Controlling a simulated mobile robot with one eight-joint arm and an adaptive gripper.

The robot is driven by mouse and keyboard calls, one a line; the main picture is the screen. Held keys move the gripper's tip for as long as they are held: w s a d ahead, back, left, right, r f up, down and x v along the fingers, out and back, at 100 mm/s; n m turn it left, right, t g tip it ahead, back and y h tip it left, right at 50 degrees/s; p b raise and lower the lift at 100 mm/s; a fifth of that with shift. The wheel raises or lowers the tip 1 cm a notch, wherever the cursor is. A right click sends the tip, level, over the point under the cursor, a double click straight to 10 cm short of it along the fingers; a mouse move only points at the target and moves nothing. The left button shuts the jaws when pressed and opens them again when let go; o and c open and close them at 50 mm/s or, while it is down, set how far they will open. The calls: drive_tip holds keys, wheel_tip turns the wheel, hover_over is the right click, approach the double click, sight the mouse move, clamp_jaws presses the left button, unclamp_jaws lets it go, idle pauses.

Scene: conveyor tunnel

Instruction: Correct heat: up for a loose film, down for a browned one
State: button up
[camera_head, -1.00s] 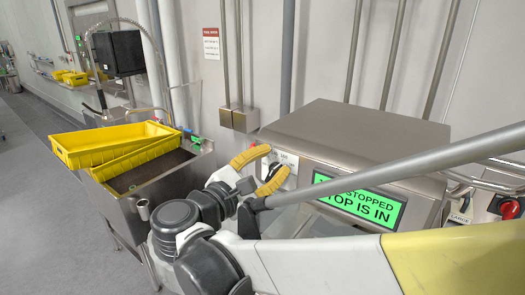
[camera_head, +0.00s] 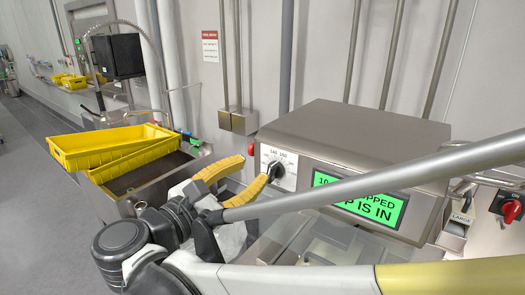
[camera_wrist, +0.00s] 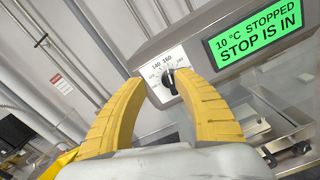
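The heat dial is a black knob (camera_wrist: 168,77) on a white plate (camera_head: 278,157) with numbers around it, on the front of a steel machine housing (camera_head: 350,135). In the wrist view 140 and 160 are readable at its top; the exact setting is hard to tell. A green display (camera_wrist: 262,32) beside it reads "10 °C STOPPED, STOP IS IN". My gripper (camera_head: 252,170), with ribbed yellow fingers, is open and empty. Its tips point at the knob, a little short of it, with the knob between them in the wrist view. I cannot make out any wrapped pack or film.
A red button (camera_head: 252,149) sits left of the dial. A red switch (camera_head: 511,211) and a steel box labelled LARGE (camera_head: 455,235) are at the right. Clear panels (camera_head: 340,245) lie below the display. Yellow crates (camera_head: 100,147) rest on a steel sink at left.

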sight(269, 174)
wheel_tip(269, 174, down, 3)
drive_tip(key=s+a+n, duration=0.2)
drive_tip(key=s, duration=0.1)
drive_tip(key=x, duration=1)
drive_tip(key=shift+w+d+f, duration=0.1)
drive_tip(key=shift+w+d, duration=0.15)
drive_tip(key=shift+d, duration=0.1)
drive_tip(key=shift+c, duration=0.5)
clamp_jaws()
